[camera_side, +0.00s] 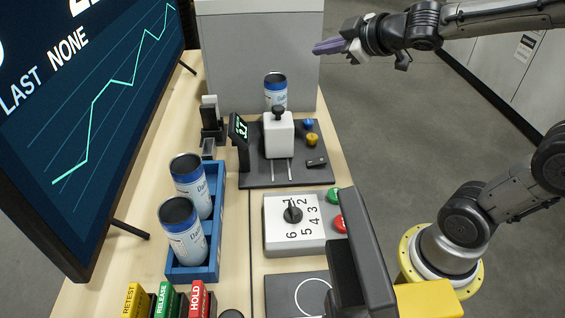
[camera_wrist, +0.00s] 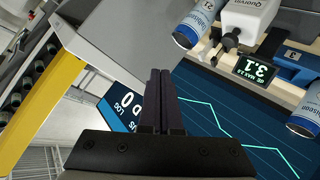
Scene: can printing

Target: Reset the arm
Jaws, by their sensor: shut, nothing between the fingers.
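My gripper (camera_side: 328,46) is in the air at the upper right of the side view, above and to the right of the work table. Its fingers are shut together with nothing between them. In the wrist view the closed dark fingers (camera_wrist: 163,100) point up the picture, with the grey cabinet and the screen behind them. My arm reaches in from the right edge of the side view, and no object touches the gripper.
A blue tray (camera_side: 220,235) holds two cans (camera_side: 186,240). Another can (camera_side: 276,92) stands at the white printing device (camera_side: 279,135). A numbered dial box (camera_side: 294,223) is nearer. A large screen (camera_side: 90,100) stands left; a grey cabinet (camera_side: 258,50) stands behind.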

